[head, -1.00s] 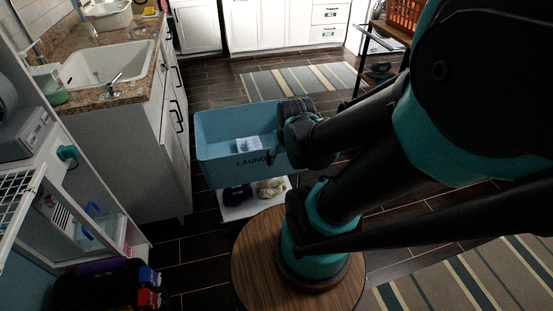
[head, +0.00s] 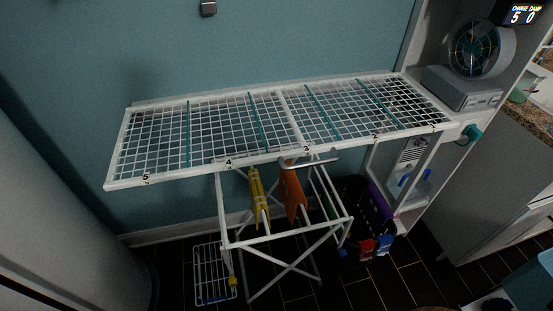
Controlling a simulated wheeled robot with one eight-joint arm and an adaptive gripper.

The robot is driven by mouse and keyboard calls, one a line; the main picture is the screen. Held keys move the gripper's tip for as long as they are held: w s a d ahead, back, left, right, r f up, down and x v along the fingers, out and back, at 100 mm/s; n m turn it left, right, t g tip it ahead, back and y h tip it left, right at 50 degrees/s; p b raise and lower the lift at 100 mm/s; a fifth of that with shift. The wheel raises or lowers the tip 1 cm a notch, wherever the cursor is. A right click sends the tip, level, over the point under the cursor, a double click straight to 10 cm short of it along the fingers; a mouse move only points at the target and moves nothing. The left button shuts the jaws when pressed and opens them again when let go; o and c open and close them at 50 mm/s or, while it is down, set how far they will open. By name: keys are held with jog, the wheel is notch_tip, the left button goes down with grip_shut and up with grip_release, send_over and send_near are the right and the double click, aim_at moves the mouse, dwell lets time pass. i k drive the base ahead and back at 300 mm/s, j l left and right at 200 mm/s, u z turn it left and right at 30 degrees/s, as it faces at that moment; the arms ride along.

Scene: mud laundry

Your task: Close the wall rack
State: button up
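The wall rack (head: 205,160) is a long white frame with a white wire grid and several teal bars. It stands out from the blue wall, close to level, and spans the middle of the head view. Small number labels run along its front edge. A grey bar handle (head: 308,163) sits at the front edge, right of the middle. My gripper is not in view, so its state and its distance from the rack are hidden.
A white folding drying stand (head: 290,238) with yellow and orange items stands below the rack. A dark basket (head: 377,215) is right of it. A shelf unit (head: 408,205) with a fan (head: 478,47) adjoins the rack's right end. A grey appliance (head: 62,190) stands at left.

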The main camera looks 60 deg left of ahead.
aim_at(147, 179)
jog(key=u, duration=2.2)
